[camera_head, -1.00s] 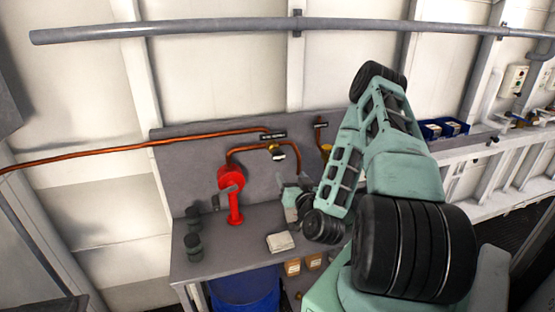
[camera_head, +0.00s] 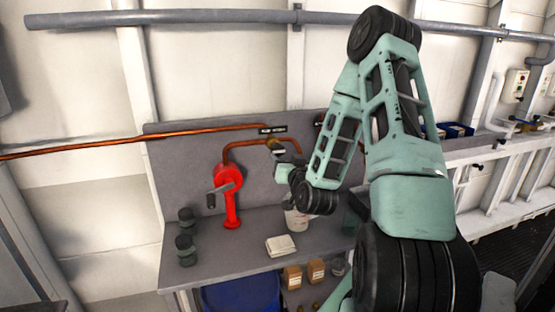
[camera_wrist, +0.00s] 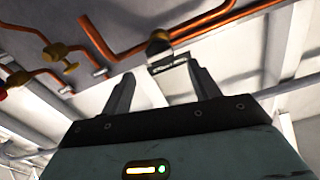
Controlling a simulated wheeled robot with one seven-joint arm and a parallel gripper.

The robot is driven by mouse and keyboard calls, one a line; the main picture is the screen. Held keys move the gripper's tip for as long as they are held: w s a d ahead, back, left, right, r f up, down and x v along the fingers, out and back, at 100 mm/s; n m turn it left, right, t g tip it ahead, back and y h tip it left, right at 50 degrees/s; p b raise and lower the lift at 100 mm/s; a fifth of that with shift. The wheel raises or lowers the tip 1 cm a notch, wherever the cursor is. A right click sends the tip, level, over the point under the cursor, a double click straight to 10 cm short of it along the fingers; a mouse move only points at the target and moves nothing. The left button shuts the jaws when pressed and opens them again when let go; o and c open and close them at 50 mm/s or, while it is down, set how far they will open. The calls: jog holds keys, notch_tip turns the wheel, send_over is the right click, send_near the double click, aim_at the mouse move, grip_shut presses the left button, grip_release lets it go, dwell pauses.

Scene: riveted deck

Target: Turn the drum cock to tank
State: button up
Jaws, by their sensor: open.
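A brass cock with a dark handle sits on the copper pipe above the bench, partly covered by my gripper in the head view, where its brass body (camera_head: 273,143) shows. In the wrist view the cock (camera_wrist: 158,42) lies just beyond the gap between the fingertips. A dark label plate (camera_head: 272,129) is fixed beside it and also shows in the wrist view (camera_wrist: 170,65); its text is too small to read. My gripper (camera_wrist: 160,70) is open and empty, fingers spread; in the head view it (camera_head: 280,157) is right below the cock. I cannot see contact.
A red hand pump (camera_head: 230,195) with a crank stands left of my gripper. Other valves, one with a yellow handle (camera_wrist: 64,56), show in the wrist view. Dark cylinders (camera_head: 186,248), a white folded cloth (camera_head: 281,245) and a white tub (camera_head: 297,219) stand on the bench.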

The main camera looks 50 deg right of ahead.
aim_at(279, 150)
jog(key=p+x, duration=0.3)
jog(key=x, duration=0.4)
jog(key=shift+w+d+r+p, duration=0.1)
jog(key=shift+w+d+p, duration=0.15)
jog(key=shift+p, duration=0.1)
jog(key=shift+w+d, duration=0.25)
jog(key=shift+w, duration=0.25)
jog(key=c, duration=1)
